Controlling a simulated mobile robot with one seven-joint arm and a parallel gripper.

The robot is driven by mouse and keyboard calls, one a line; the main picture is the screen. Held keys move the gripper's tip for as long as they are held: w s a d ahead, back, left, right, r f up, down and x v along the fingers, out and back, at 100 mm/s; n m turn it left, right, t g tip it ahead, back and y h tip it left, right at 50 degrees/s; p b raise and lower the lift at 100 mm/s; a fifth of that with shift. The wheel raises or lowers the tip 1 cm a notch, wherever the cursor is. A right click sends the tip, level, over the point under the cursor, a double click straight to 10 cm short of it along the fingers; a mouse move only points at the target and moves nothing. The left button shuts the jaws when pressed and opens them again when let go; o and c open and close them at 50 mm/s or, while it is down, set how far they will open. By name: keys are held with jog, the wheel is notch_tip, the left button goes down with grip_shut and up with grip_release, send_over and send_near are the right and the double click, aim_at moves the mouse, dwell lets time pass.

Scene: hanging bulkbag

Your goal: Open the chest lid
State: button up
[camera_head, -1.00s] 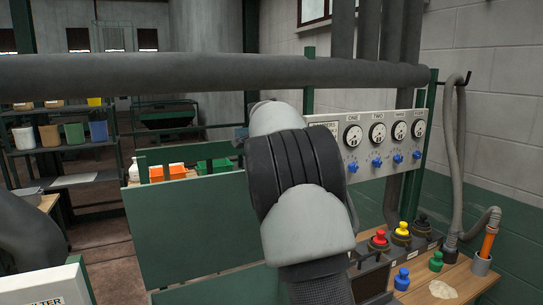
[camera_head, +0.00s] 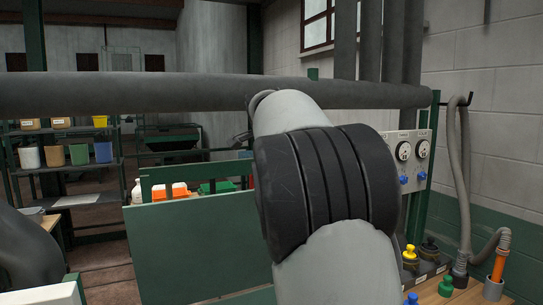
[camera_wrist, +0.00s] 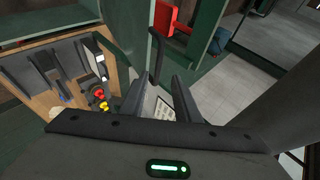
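I cannot pick out a chest or its lid with certainty. In the wrist view my gripper (camera_wrist: 160,92) has two dark fingers spread apart. I see no object clamped between the fingers. In the head view my arm hides the gripper.
A thick grey pipe (camera_head: 130,93) crosses behind my arm. A gauge panel (camera_head: 413,150), partly hidden, stands at right. A wooden bench (camera_wrist: 62,75) with red and yellow knobs lies left in the wrist view. A red object (camera_wrist: 165,15) is beyond. Pale floor (camera_wrist: 215,85) is open at right.

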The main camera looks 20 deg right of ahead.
jog(key=b+v, duration=0.1)
jog(key=v, duration=0.6)
jog(key=shift+s+r, duration=0.2)
jog(key=shift+a, duration=0.1)
jog(key=s+a+f+n+g+y, duration=0.1)
jog(key=s+a+f+n, duration=0.3)
jog(key=s, duration=0.8)
jog(key=s+a+f+n+g+y, duration=0.1)
jog(key=s+a+f+n, duration=0.3)
jog(key=s+f+n, duration=0.4)
jog(key=s+a+f+n+g+y, duration=0.1)
jog(key=s+a+f+n, duration=0.3)
jog(key=s+f, duration=0.9)
jog(key=s+n+y, duration=0.1)
jog(key=s+n, duration=0.2)
jog(key=shift+s+g, duration=0.35)
jog(key=shift+g, duration=0.05)
jog(key=shift+o, duration=0.3)
jog(key=shift+a, duration=0.1)
